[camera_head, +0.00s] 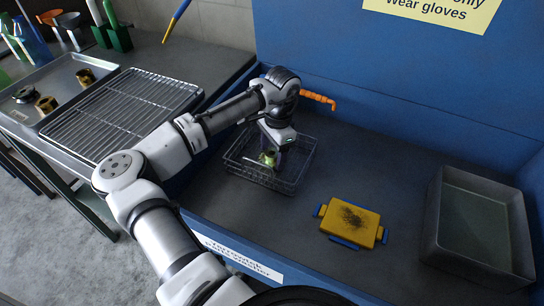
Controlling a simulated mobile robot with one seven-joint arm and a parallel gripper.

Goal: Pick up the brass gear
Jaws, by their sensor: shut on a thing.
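My gripper (270,153) points down into a wire basket (236,168) on the dark floor of the blue washer station. It is shut on a small yellow-green part (267,159) low inside the basket. This part looks like the brass gear, but it is small and partly hidden by the gripper, so its teeth cannot be made out. I cannot tell whether it touches the basket floor. Brass-coloured parts (46,104) also lie in a metal tray at the far left, away from my gripper.
The basket walls surround my gripper. A yellow and blue block with a dark patch (351,220) lies right of the basket. A grey open bin (436,218) stands at the right. A wire rack (125,112) lies on the left table. An orange nozzle (318,98) sticks out behind my arm.

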